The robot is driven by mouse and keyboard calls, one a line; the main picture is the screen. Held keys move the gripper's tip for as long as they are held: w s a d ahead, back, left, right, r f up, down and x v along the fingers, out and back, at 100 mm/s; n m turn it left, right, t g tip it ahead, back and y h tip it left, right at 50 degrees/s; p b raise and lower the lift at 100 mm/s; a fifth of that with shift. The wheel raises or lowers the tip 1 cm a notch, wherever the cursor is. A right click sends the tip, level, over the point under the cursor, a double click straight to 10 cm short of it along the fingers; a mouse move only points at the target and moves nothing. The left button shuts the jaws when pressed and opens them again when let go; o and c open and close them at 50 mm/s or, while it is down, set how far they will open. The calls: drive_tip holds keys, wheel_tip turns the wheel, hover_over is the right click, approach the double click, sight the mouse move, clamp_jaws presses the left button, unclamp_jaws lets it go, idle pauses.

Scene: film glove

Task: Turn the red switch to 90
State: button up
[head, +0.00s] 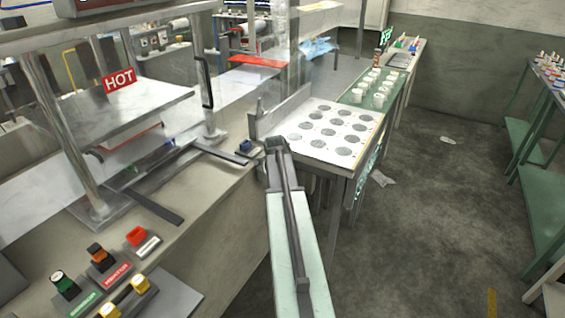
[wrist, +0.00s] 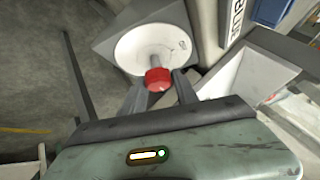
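The red switch (wrist: 157,79) shows in the wrist view as a round red knob on a short pale stem. It stands out from a white round dial (wrist: 135,48) set in a grey housing. Small marks on the dial are too blurred to read. My gripper (wrist: 161,86) has its two dark fingers apart, with the knob in the gap near their tips. I cannot tell whether either finger touches it. In the head view my gripper (head: 275,146) is at the far end of the arm, and I cannot make out this dial there.
A white tray table (head: 335,130) with round dark spots stands just beyond my gripper. A counter at left holds a panel with a red button (head: 137,236) and other coloured knobs. A metal press frame with a HOT sign (head: 119,79) stands behind it. Floor at right is mostly clear.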

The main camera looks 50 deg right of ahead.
drive_tip(key=shift+o, duration=1.4)
drive_tip(key=shift+w+a, duration=0.1)
drive_tip(key=p+v, duration=0.6)
drive_tip(key=v, duration=0.1)
drive_tip(key=shift+s+a+r, duration=0.15)
drive_tip(key=shift+s+r, duration=0.1)
drive_tip(key=shift+r, duration=0.05)
